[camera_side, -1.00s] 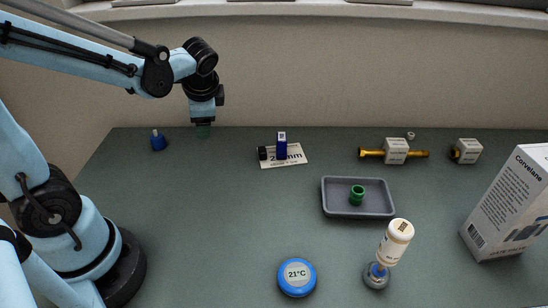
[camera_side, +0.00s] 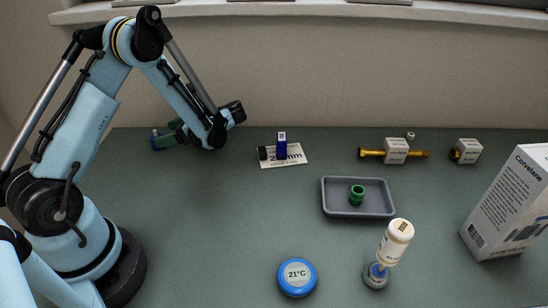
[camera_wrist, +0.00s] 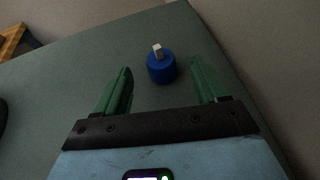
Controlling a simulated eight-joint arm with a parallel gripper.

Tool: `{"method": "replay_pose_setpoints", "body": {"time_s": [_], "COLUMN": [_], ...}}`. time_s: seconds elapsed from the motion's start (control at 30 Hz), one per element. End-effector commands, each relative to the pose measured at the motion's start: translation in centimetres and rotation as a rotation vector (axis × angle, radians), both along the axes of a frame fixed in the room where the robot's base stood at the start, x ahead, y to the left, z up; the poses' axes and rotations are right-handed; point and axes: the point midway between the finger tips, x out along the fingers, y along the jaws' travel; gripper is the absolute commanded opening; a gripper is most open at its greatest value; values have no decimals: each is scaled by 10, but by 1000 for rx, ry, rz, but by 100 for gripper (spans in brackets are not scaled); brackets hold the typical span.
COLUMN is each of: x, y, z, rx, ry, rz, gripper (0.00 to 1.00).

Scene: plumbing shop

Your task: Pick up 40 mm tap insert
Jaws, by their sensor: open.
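A blue cylinder with a pale square stem on top, which looks like a tap insert, stands upright on the bench in the wrist view (camera_wrist: 161,69). No size can be read on it. In the side view this blue insert (camera_side: 155,146) is at the far left back, partly hidden by my fingers. My gripper (camera_wrist: 160,66) is open, with its green fingers left and right of the insert and a visible gap on both sides. In the side view my gripper (camera_side: 164,137) is low at the back left, pointing left. I cannot tell whether it touches the bench.
A card (camera_side: 294,158) with a blue block and a black piece lies right of my gripper. Beyond are a grey tray (camera_side: 332,210) with a green ring (camera_side: 357,194), brass valves (camera_side: 397,151), a blue 21°C disc (camera_side: 297,277), a white bottle (camera_side: 397,240) and a carton (camera_side: 510,205).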

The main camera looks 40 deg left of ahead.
Motion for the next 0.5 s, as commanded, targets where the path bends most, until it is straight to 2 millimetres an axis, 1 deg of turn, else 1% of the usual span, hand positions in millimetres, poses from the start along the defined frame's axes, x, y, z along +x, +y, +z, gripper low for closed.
{"method": "replay_pose_setpoints", "body": {"time_s": [0.17, 0.5], "x": [-8, -35], "y": [11, 48], "z": [-6, -24], "rx": [-1, -1], "ry": [2, -2], "rz": [2, 4], "gripper": [72, 72]}}
